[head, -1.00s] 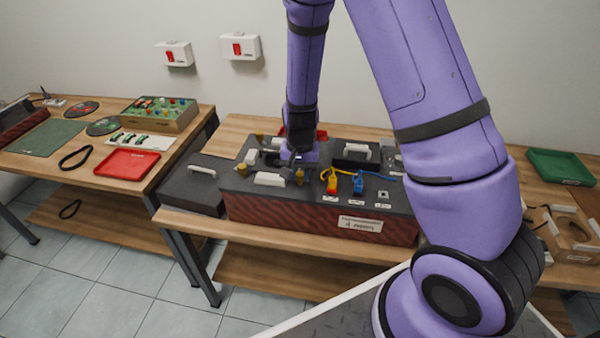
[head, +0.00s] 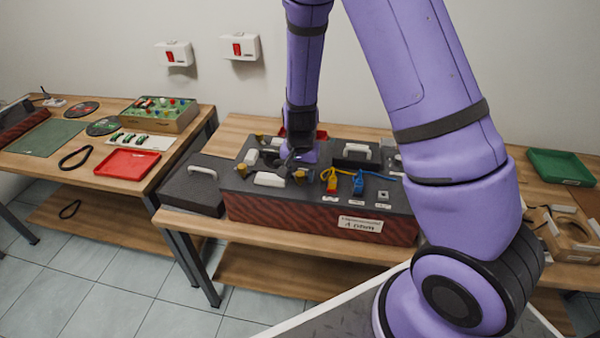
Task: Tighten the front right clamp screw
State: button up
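The dark-topped box with red patterned sides (head: 290,212) stands on the middle table. Small yellow clamp screws sit on its top around white blocks, one at the front left (head: 242,170). The front right clamp screw (head: 299,176) is partly hidden by my gripper. My gripper (head: 292,162) points down at the box top, right at or just behind this screw. Its fingers are small and dark here, so I cannot tell whether they are open, shut or touching the screw.
A white-handled dark lid or case (head: 195,192) lies left of the box. A red tray (head: 128,162) lies on the left table, a green tray (head: 560,166) at the right.

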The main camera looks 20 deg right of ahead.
aim_at(300, 173)
notch_tip(300, 173, up, 11)
dwell(0.7)
jog(key=shift+f, duration=0.1)
jog(key=s+d+r+n+t+y, duration=0.1)
jog(key=s+r+n, duration=0.1)
jog(key=s+r, duration=0.5)
jog(key=s+d+r+n+t, duration=0.15)
jog(key=s+r, duration=0.25)
jog(key=r, duration=0.7)
jog(key=s+r+n+t+h, duration=0.1)
jog(key=s+r+n, duration=0.3)
jog(key=s, duration=1)
notch_tip(300, 173, up, 3)
jog(key=shift+d+r+t, duration=0.1)
jog(key=shift+d+t, duration=0.15)
jog(key=shift+t, duration=0.6)
jog(key=shift+w, duration=0.1)
